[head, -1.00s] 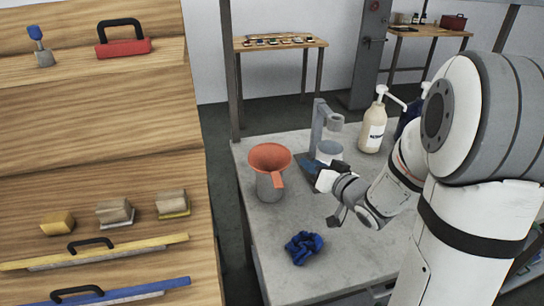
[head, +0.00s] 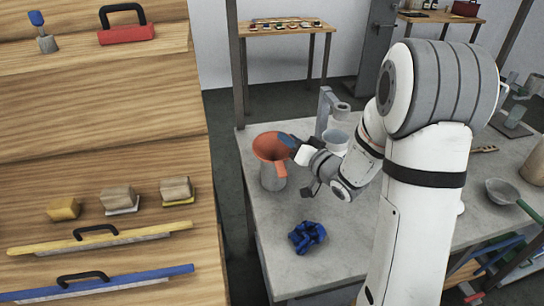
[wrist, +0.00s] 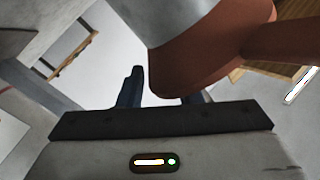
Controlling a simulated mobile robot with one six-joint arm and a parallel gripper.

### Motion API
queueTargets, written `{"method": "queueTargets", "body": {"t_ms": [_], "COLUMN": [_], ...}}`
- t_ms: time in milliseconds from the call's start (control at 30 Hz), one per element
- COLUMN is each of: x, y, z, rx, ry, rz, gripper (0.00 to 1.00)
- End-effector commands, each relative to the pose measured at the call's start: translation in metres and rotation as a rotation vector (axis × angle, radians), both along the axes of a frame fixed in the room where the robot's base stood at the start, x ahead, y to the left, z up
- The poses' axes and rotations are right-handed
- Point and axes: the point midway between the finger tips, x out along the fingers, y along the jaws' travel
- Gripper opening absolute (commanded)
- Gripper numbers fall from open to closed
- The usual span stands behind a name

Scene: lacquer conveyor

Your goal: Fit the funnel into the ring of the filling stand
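In the wrist view the funnel (wrist: 190,60) looms large above the fingers. My gripper (head: 290,142) is at the funnel's right rim, its blue fingers apart. In the wrist view, the funnel partly covers the right finger of my gripper (wrist: 163,92); I cannot tell whether they touch. The filling stand (head: 325,110) is a grey post with a ring (head: 341,106) at the back, above a pale cup (head: 335,142).
A crumpled blue cloth (head: 307,236) lies on the grey table (head: 275,262) in front of the funnel. A wooden board (head: 90,150) with tools and blocks stands left. A ladle-like tool (head: 505,194) and a brown pot (head: 535,165) are at the right.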

Motion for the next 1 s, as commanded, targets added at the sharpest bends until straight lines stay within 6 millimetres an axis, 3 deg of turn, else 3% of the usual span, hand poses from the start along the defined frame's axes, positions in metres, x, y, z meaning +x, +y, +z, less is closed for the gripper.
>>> {"method": "queueTargets", "body": {"t_ms": [167, 567, 1000], "x": [0.0002, 0.0000, -0.0001], "y": [-0.0006, -0.0012, -0.0015], "z": [-0.0003, -0.0005, 0.0023], "rx": [0.000, -0.001, -0.002], "ry": [0.000, 0.001, 0.001], "rz": [-0.002, -0.003, -0.003], "gripper": [0.32, 0.00, 0.00]}}
